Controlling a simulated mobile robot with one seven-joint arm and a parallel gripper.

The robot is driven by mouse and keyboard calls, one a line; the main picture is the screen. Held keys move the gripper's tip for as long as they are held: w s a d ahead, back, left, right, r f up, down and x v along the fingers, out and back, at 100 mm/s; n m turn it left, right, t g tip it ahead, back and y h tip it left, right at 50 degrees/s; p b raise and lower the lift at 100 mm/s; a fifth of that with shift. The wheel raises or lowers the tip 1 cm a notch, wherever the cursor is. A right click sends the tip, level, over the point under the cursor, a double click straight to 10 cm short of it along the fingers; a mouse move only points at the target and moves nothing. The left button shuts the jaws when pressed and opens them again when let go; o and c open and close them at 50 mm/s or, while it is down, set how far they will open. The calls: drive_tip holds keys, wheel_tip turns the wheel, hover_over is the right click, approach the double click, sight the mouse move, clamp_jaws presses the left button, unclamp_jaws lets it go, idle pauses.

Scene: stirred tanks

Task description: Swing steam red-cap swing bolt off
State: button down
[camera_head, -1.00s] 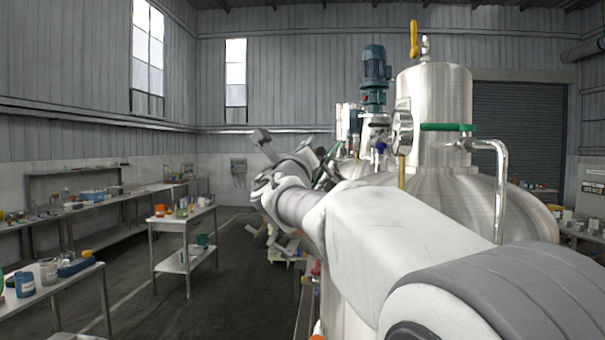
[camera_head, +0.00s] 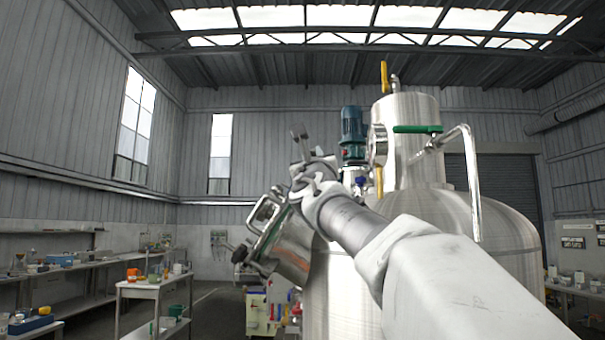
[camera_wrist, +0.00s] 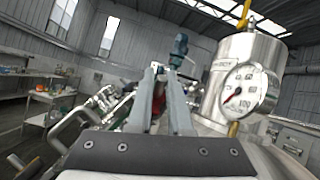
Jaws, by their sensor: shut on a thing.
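In the wrist view, my gripper (camera_wrist: 160,75) has two grey fingers close together. A dark red piece (camera_wrist: 158,103), which looks like the red-cap swing bolt, shows between them, and my gripper is shut on it. Most of the bolt is hidden by the fingers. In the head view, my gripper (camera_head: 300,135) is raised left of the blue-green motor, and the bolt cannot be made out there. A steel hatch lid (camera_head: 290,260) with a loop handle shows below my gripper, tilted, with dark fittings at its left edge.
A motor (camera_head: 353,125) stands on top. A pressure gauge (camera_wrist: 242,92) is close on the right in the wrist view. Benches (camera_head: 140,290) are at left.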

drive_tip(key=shift+s+d+f+b, duration=0.15)
drive_tip(key=shift+d+f+b, duration=0.05)
drive_tip(key=shift+d+b, duration=0.3)
drive_tip(key=shift+s+d+f+b, duration=0.1)
drive_tip(key=shift+d+f+b, duration=0.2)
drive_tip(key=shift+d, duration=0.3)
drive_tip(key=shift+s+d+f+b, duration=0.15)
drive_tip(key=shift+d+b, duration=0.35)
drive_tip(key=shift+d, duration=0.05)
